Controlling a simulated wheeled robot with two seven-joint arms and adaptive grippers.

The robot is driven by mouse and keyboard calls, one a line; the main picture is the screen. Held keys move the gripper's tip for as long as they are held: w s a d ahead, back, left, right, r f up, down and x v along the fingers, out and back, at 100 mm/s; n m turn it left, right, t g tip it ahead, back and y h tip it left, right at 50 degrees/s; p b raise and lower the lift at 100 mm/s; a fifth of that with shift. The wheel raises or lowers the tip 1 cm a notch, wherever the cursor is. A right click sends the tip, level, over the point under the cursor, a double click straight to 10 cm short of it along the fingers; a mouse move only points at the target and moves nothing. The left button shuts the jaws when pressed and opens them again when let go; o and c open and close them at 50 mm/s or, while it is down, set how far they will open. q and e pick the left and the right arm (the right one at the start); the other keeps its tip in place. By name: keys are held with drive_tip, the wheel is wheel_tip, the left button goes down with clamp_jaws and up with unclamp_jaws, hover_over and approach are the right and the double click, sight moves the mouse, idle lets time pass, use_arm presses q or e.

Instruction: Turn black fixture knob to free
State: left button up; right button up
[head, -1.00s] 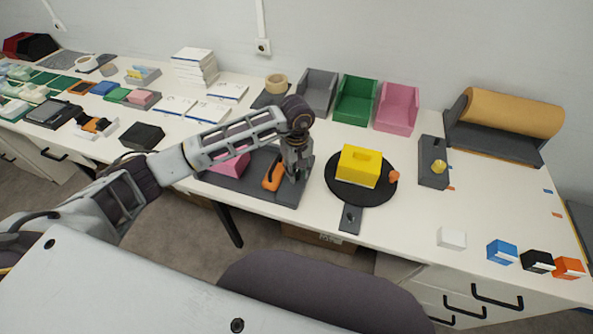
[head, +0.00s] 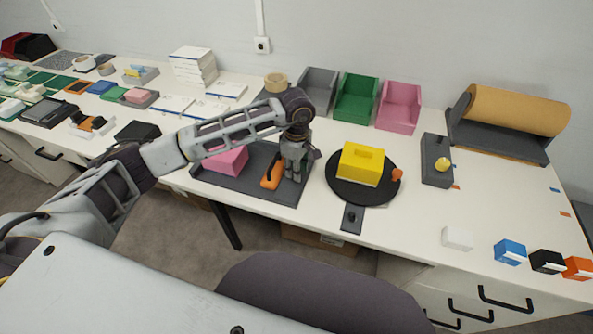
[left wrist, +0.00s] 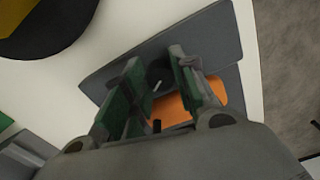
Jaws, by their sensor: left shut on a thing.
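The dark grey fixture plate (head: 232,184) lies at the front of the table, with a pink block (head: 228,160) and an orange handle (head: 272,174) on it. My left gripper (head: 293,178) points down at the plate's right end, beside the orange handle. In the left wrist view its fingers (left wrist: 158,86) are shut on the black fixture knob (left wrist: 157,80), a dark round piece with a short white mark. The fingers hide most of the knob. In the head view the gripper covers it. My right gripper is out of view.
A black turntable (head: 342,190) with a yellow block (head: 361,164) stands close to the right of the gripper. A small dark plate (head: 352,218) sits in front of it. Grey, green and pink bins (head: 356,98) stand behind. Small blocks (head: 510,252) lie at the front right.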

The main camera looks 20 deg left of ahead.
use_arm(q)
drive_tip(key=shift+n+b, duration=0.4)
drive_tip(key=shift+n, duration=0.8)
drive_tip(key=n+b, duration=0.1)
drive_tip(key=n, duration=0.1)
drive_tip(key=shift+w+n, duration=0.1)
drive_tip(key=shift+n, duration=0.3)
drive_tip(key=n+b, duration=0.1)
drive_tip(key=n, duration=0.2)
drive_tip(key=shift+n, duration=1.7)
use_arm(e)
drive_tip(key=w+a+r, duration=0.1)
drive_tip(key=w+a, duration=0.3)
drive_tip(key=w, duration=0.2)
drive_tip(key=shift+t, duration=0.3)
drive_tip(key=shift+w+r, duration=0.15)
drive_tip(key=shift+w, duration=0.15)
